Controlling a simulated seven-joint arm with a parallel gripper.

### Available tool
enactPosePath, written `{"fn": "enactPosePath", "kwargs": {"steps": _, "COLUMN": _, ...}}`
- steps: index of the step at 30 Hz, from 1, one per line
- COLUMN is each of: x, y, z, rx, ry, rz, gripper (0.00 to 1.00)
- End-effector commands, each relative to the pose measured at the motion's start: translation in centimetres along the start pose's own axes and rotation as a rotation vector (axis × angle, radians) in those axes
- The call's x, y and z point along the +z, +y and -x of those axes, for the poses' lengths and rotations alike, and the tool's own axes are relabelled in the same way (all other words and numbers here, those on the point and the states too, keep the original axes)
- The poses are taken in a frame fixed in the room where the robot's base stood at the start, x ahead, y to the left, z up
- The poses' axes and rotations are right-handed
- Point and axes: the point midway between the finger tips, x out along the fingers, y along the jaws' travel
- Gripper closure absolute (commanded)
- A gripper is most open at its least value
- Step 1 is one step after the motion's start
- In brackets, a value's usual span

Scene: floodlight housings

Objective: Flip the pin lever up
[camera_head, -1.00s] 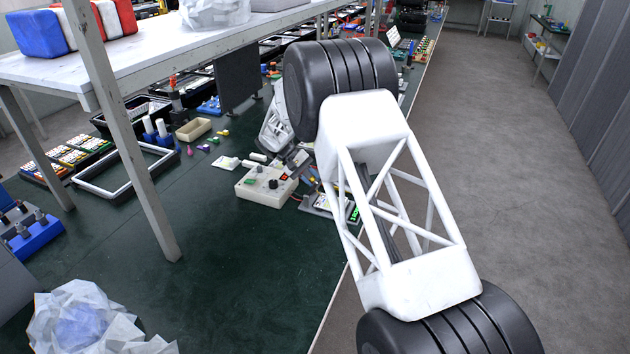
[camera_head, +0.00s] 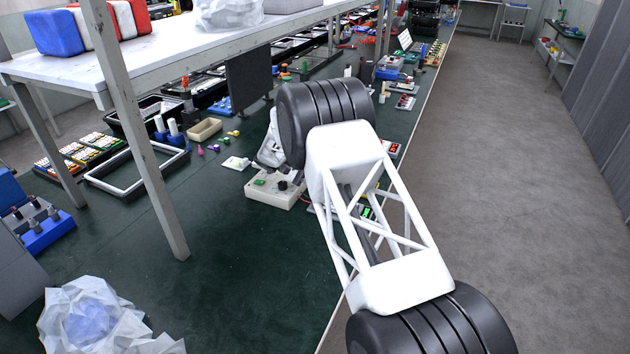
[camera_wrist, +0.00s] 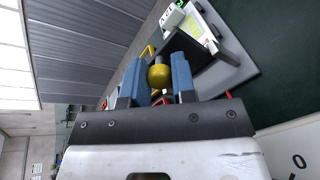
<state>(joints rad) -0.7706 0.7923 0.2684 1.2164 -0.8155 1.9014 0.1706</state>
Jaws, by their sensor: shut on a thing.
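In the wrist view, my gripper (camera_wrist: 155,83) has two blue fingers shut on a yellow rounded knob (camera_wrist: 159,75). I take the knob to be the end of the pin lever; the rest of the lever is mostly hidden by the fingers and the gripper body. A dark plate-like unit (camera_wrist: 222,70) lies just beyond and to the right of the fingers. In the head view, my arm hides the fingertips and the knob.
A pale control box (camera_head: 262,192) with a green button and dark knob stands beside my arm. A small unit with a green lit display (camera_head: 368,213) is close to the arm. A shelf post (camera_head: 160,190) rises at left.

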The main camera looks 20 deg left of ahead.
Motion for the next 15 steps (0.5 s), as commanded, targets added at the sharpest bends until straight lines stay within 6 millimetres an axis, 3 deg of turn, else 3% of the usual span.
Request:
{"fn": "enactPosePath", "kwargs": {"steps": 3, "x": -0.07, "y": -0.07, "z": -0.12, "rx": 0.0, "ry": -0.001, "rz": 0.001, "gripper": 0.99}}
{"fn": "enactPosePath", "kwargs": {"steps": 4, "x": -0.07, "y": -0.08, "z": -0.12, "rx": 0.0, "ry": -0.001, "rz": 0.001, "gripper": 0.72}}
{"fn": "enactPosePath", "kwargs": {"steps": 8, "x": -0.06, "y": -0.06, "z": -0.1, "rx": -0.001, "ry": -0.001, "rz": 0.001, "gripper": 0.52}}
{"fn": "enactPosePath", "kwargs": {"steps": 15, "x": -0.03, "y": -0.03, "z": -0.06, "rx": -0.001, "ry": 0.0, "rz": 0.001, "gripper": 0.5}}
